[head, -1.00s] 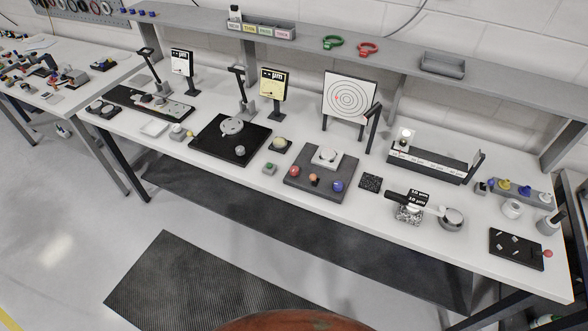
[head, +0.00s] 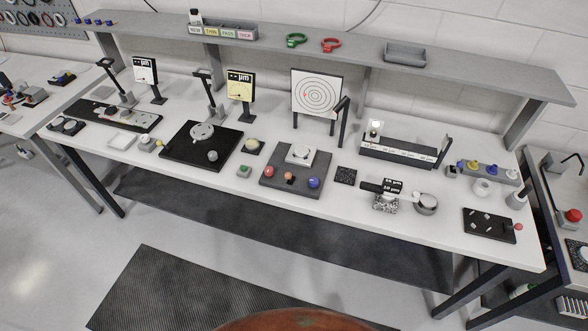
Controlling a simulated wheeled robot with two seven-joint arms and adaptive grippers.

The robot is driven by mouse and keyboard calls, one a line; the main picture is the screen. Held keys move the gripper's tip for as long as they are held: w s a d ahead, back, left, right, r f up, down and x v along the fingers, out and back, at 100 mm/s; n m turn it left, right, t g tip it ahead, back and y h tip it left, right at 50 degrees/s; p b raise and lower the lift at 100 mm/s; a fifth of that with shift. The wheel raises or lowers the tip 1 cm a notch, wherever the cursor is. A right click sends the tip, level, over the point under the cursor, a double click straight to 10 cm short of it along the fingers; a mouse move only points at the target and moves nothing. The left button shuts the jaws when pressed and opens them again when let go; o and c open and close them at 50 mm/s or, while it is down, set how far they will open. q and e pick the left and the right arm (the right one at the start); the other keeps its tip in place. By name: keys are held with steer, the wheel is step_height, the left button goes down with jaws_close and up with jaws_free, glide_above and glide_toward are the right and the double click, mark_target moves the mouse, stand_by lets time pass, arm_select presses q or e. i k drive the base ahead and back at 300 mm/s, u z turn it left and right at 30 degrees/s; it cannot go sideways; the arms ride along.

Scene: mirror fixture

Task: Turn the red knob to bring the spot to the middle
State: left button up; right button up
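The mirror fixture (head: 270,184) is a dark grey plate near the middle of the white bench. A red knob (head: 269,171) is at its left, a blue knob (head: 313,182) at its right, and a small orange-brown part (head: 289,177) between them. A white block with a round mirror-like disc (head: 302,152) stands at the plate's back. Behind it a white target board (head: 317,93) with concentric rings stands upright. A small red spot (head: 306,95) shows on it, left of the rings' centre. Neither gripper is in view.
The bench (head: 225,190) has a clear front strip. Left of the fixture are a green button box (head: 243,171) and a black plate with a dial (head: 180,157). To the right are a dark patterned square (head: 345,176) and a grey cylinder (head: 426,204). A shelf (head: 350,56) runs above the back.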

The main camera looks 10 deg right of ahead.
mark_target(270, 170)
steer(key=k, duration=1.3)
steer(key=u, duration=0.85)
steer(key=i, duration=1.8)
steer(key=z, duration=0.65)
